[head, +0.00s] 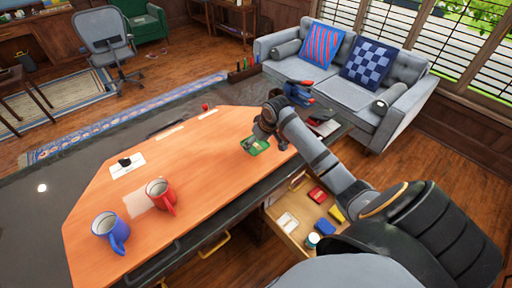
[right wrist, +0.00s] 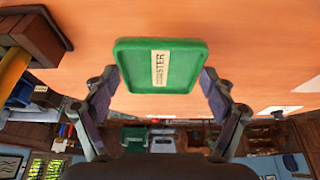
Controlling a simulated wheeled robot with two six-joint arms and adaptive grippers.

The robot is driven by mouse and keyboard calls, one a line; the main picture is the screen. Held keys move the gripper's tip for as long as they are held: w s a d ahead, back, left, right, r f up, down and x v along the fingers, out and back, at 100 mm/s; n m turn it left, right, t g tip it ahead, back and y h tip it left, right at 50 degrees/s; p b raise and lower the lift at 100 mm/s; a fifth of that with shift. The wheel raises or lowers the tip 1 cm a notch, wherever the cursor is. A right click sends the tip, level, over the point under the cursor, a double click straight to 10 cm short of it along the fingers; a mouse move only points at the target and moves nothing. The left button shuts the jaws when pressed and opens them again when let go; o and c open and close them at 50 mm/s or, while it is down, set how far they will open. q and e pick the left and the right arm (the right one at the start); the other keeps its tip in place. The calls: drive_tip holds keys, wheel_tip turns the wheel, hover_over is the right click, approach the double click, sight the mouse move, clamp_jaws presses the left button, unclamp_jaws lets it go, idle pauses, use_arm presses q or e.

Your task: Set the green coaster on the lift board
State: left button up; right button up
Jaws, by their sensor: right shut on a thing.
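The green coaster (head: 257,147) is a flat square tray with a raised rim and a pale label. In the right wrist view the coaster (right wrist: 186,75) sits between both fingers of my right gripper (right wrist: 160,90), which is shut on it. My right gripper (head: 262,140) holds it over the far right part of the orange wooden board (head: 190,160), which appears to be the lift board. I cannot tell whether the coaster touches the board. My left gripper is not in view.
A blue mug (head: 108,232) and a red mug (head: 160,195) stand on the orange board at the near left. A white card (head: 127,165) with a black item lies farther back. An open drawer (head: 275,208) holds several small items. The board's middle is clear.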

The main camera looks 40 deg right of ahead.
sight(258, 145)
drive_tip(key=shift+w+d+f, duration=0.15)
drive_tip(key=shift+w+f, duration=0.2)
drive_tip(key=shift+f, duration=0.05)
drive_tip(key=shift+w+f, duration=0.15)
wheel_tip(258, 145, down, 4)
drive_tip(key=shift+w+r+p, duration=0.15)
drive_tip(key=shift+r+p, duration=0.05)
drive_tip(key=shift+p, duration=0.4)
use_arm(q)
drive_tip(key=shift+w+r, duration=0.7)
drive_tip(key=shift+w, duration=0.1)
use_arm(e)
drive_tip(key=shift+d, duration=0.1)
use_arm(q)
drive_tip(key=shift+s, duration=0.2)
use_arm(e)
drive_tip(key=o, duration=1.1)
drive_tip(key=shift+f, duration=0.15)
drive_tip(key=shift+c, duration=0.2)
use_arm(q)
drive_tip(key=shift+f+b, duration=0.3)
drive_tip(key=shift+b, duration=0.05)
use_arm(e)
drive_tip(key=v, duration=1.2)
